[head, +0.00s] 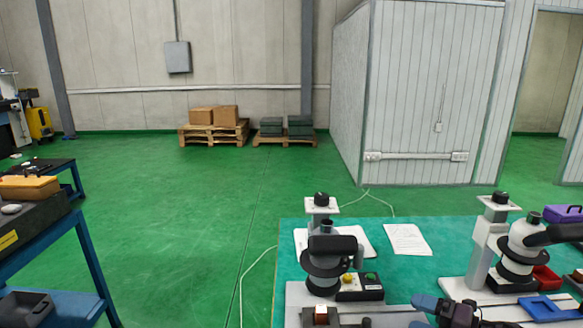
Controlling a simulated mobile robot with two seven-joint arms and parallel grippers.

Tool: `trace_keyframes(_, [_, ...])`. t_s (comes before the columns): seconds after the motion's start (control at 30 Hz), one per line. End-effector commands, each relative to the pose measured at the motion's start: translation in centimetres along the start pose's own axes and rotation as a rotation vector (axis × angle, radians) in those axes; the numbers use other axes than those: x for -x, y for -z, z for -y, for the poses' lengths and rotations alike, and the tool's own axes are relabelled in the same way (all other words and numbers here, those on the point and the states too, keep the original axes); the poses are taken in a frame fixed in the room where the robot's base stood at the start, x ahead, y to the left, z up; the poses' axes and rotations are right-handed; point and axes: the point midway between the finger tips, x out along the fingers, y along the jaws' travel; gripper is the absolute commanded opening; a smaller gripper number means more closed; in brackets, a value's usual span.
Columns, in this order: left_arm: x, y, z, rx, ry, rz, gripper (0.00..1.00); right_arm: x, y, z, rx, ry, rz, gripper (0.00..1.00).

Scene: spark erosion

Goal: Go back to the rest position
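Neither of my grippers can be made out in the head view, so whether they are open or shut does not show. A green-topped workbench (400,265) fills the lower right. On it stand two white machines with black knobs and round black discs, a left one (322,265) and a right one (515,250). A small control box (358,287) with a yellow and a green button sits beside the left machine. A blue-grey and dark object (455,313) at the bottom edge is cut off and I cannot tell what it is.
White sheets, one of them a paper (407,240), a red tray (545,277), a blue tray (548,307) and a purple box (563,214) lie on the bench. A blue-legged cart (88,265) stands at left. Pallets (213,133) are at the back. The green floor (190,220) between is open, with a pale cable.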

Motion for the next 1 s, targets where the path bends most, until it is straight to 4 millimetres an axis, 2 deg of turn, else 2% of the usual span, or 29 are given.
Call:
trace_keyframes(0.03, [0.0, 0.0, 0.0, 0.0, 0.0, 0.0, 0.43, 1.4, 0.1, 1.3, -0.066, 0.001, 0.059, 0.7])
trace_keyframes(0.17, [0.0, 0.0, 0.0, 0.0, 0.0, 0.0, 0.43, 5.0, 0.0, 3.9, -0.227, 0.005, 0.215, 0.7])
trace_keyframes(0.37, [0.1, -0.1, 0.0, 0.001, 0.001, 0.003, 0.43, 11.3, 0.5, 8.1, -0.468, 0.036, 0.46, 0.7])
trace_keyframes(0.6, [0.3, -0.4, 0.0, 0.002, 0.002, 0.009, 0.43, 19.6, 2.5, 12.8, -0.728, 0.103, 0.741, 0.7])
trace_keyframes(0.8, [0.3, -0.4, 0.0, 0.002, 0.002, 0.008, 0.43, 24.6, 4.5, 15.2, -0.871, 0.156, 0.906, 0.7])
trace_keyframes(1.0, [0.2, -0.3, 0.0, 0.001, 0.001, 0.006, 0.43, 28.8, 6.5, 16.8, -0.977, 0.206, 1.036, 0.7])
